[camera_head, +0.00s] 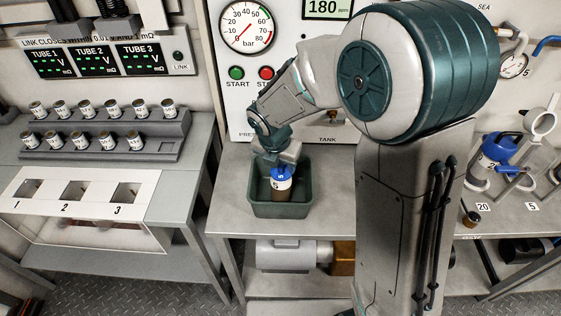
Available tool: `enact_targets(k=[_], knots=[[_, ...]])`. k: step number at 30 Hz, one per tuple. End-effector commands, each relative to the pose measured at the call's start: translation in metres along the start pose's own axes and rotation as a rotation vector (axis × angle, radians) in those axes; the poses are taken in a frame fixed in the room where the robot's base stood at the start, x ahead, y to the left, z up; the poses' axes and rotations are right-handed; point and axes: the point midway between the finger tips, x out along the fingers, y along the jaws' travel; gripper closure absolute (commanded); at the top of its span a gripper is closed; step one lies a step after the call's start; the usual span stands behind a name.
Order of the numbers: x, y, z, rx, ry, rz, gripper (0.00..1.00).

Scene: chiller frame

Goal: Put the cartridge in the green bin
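The cartridge (281,184), with a blue top, a white label band and a dark brown lower part, stands upright within the walls of the green bin (283,211). The bin is on the grey table near its left end. My gripper (279,164) points down over the bin, right at the top of the cartridge. Its fingers are small and partly hidden, so I cannot tell whether they grip the cartridge or are open around it. I also cannot tell whether the cartridge's base touches the bin floor.
A panel with a gauge (247,28) and START and STOP buttons stands behind the bin. At left, a rack (105,135) holds several small jars above three numbered slots.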

Motion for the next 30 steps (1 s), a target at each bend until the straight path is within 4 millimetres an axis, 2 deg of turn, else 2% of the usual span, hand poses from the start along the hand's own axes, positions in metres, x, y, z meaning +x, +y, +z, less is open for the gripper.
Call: enact_targets(k=[8,11,21,25,30], knots=[[-0.01,0.001,0.002,0.001,-0.003,0.003,0.53],[-0.026,0.001,0.002,0.001,-0.004,0.004,0.53],[-0.097,0.0,0.002,0.001,-0.004,0.004,0.53],[-0.114,0.0,0.001,0.001,-0.002,0.002,0.53],[-0.123,0.0,0.001,0.0,-0.001,0.0,0.53]])
